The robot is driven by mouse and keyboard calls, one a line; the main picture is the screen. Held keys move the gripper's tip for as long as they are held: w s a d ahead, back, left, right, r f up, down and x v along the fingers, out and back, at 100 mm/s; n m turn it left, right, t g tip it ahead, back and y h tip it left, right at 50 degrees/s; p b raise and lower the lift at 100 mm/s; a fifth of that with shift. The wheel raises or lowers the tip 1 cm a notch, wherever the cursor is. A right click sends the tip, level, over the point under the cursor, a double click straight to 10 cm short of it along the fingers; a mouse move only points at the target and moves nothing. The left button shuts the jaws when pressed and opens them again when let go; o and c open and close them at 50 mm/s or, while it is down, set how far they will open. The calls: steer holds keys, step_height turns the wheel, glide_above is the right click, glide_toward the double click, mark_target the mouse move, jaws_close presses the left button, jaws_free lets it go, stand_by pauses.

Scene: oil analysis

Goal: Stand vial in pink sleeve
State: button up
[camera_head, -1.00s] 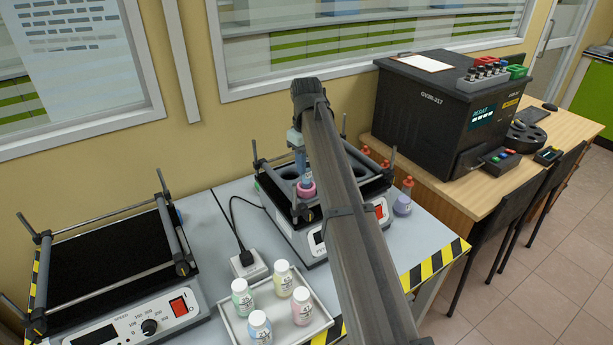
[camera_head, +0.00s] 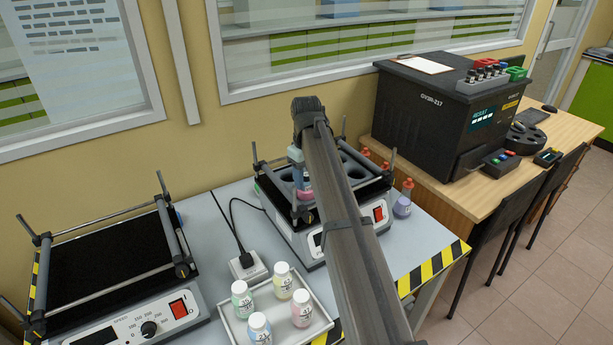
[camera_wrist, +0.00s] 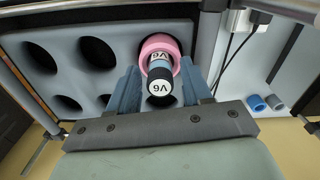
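The pink sleeve (camera_wrist: 161,44) sits in a hole of the grey holder plate (camera_wrist: 45,53) in the wrist view. The vial (camera_wrist: 162,87), dark-capped with a white "V6" top, stands in the sleeve, its upper part showing above the pink rim. My gripper (camera_wrist: 161,68) has its blue-grey fingers on either side of the vial, with what looks like a narrow gap to each, so it appears open. In the head view, my gripper (camera_head: 296,155) is over the shaker's holder; the pink sleeve (camera_head: 304,182) shows just below it, and my arm hides much of the holder.
The plate has several empty holes. A second shaker (camera_head: 110,255) stands at left. A tray (camera_head: 238,326) holds several capped bottles in front. Red-capped flasks (camera_head: 403,200) stand right of the holder's shaker, near a black analyser (camera_head: 435,115). Upright posts rise at the shaker's corners.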

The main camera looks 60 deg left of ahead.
steer(key=shift+o, duration=0.4)
steer(key=shift+r, duration=0.15)
step_height(320, 180, up, 12)
stand_by(0.3)
